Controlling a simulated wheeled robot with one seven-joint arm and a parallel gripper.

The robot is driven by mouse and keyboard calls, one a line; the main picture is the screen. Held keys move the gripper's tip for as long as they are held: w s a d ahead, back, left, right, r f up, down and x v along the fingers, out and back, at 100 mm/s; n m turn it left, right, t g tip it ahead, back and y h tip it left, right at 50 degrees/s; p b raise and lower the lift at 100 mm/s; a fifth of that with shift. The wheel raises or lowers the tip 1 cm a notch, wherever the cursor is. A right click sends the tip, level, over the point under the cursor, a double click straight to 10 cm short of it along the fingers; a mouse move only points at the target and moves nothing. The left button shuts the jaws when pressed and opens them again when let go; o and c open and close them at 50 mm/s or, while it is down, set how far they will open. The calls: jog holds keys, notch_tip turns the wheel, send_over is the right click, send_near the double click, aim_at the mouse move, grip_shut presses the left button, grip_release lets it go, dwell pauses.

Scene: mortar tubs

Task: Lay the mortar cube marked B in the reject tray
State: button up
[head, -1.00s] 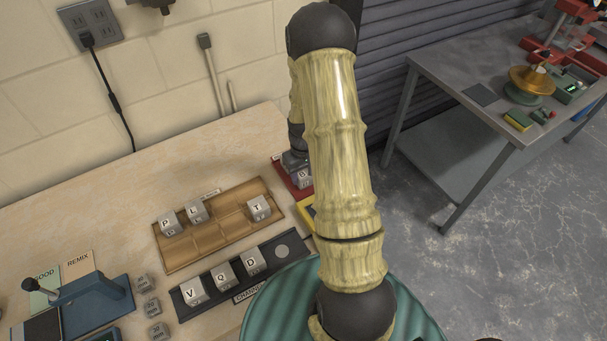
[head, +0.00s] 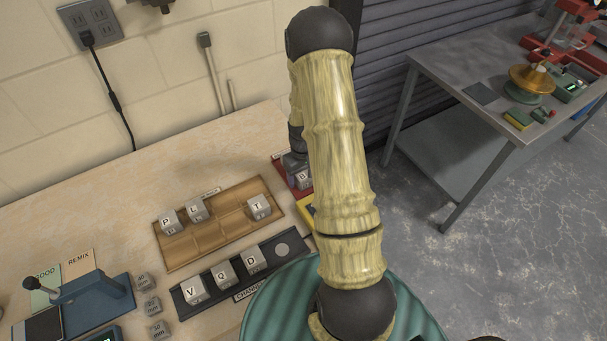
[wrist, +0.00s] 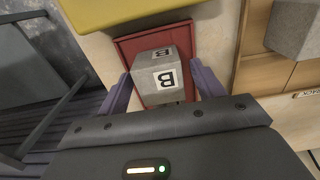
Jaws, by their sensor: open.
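The mortar cube marked B (wrist: 150,63) is grey with white B labels and sits in the red reject tray (wrist: 125,45) in the wrist view. In the head view the cube (head: 304,179) shows partly beside my arm, and the red tray (head: 279,164) is mostly hidden behind it. My gripper (wrist: 163,82) is open, with one purple finger on each side of the cube. A small gap shows beside the fingers; contact at the far faces cannot be told.
A wooden tray (head: 191,246) holds cubes P, L and T. A dark rack (head: 285,268) holds V, Q and D. A yellow object (head: 307,212) lies close to the red tray. A blue lever device (head: 95,300) stands at the left front.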

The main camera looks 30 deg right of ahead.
aim_at(303, 174)
notch_tip(303, 174, up, 12)
jog(key=b, duration=0.2)
dwell(0.4)
jog(key=shift+r, duration=0.1)
jog(key=s+a+r+t, duration=0.1)
jog(key=s+a+r, duration=0.2)
jog(key=s+a, duration=0.3)
jog(key=s+a+r+t, duration=0.1)
jog(key=s+a+r, duration=0.3)
jog(key=s+a, duration=0.2)
jog(key=shift+s+a+t, duration=0.25)
jog(key=shift+a+t, duration=0.05)
jog(key=shift+a, duration=0.5)
